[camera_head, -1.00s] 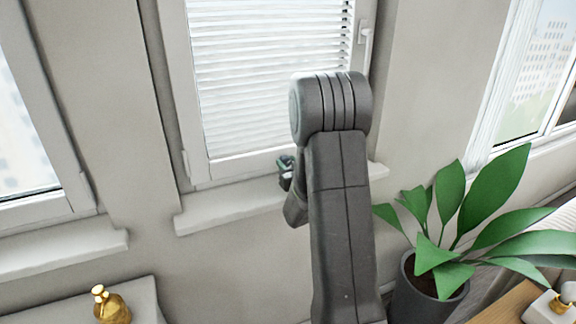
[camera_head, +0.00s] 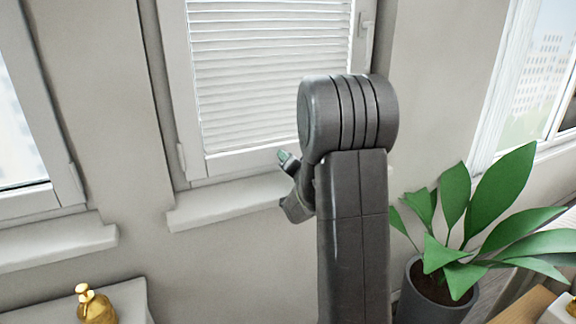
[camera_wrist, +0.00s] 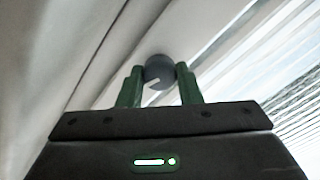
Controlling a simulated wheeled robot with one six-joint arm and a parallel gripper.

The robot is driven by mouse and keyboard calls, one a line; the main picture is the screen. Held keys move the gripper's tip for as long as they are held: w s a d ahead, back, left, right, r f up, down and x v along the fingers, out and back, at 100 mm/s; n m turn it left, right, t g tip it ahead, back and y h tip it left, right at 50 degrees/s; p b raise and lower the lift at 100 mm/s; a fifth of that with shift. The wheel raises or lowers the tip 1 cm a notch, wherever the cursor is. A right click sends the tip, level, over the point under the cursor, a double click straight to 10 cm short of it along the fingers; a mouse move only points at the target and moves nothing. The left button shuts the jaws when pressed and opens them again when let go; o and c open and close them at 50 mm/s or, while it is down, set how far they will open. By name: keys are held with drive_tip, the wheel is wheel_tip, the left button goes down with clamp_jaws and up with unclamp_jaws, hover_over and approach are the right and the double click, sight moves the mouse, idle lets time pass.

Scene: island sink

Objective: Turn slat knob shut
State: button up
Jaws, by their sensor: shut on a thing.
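The slat knob (camera_wrist: 160,68) is a round dark grey knob with a light pointer mark toward its lower left. In the wrist view it sits between the two green fingers of my gripper (camera_wrist: 161,82), which are shut on it. In the head view my gripper (camera_head: 284,157) is at the bottom frame of the middle window, and the knob is hidden there. The white slats (camera_head: 270,70) of the blind look nearly closed in the head view, with thin lines between them. In the wrist view the slats (camera_wrist: 270,75) show at the right.
A white sill (camera_head: 225,204) runs below the window. A potted plant (camera_head: 440,275) stands right of my arm. A gold bottle (camera_head: 96,305) stands on a light surface at the lower left. A window handle (camera_head: 366,25) is at the upper right of the frame.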

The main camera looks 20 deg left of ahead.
drive_tip(key=m, duration=0.3)
drive_tip(key=shift+m, duration=0.4)
drive_tip(key=m, duration=0.3)
drive_tip(key=shift+m, duration=0.3)
drive_tip(key=m, duration=0.6)
drive_tip(key=shift+p, duration=0.35)
drive_tip(key=shift+m, duration=0.4)
drive_tip(key=o, duration=1)
drive_tip(key=shift+f, duration=0.1)
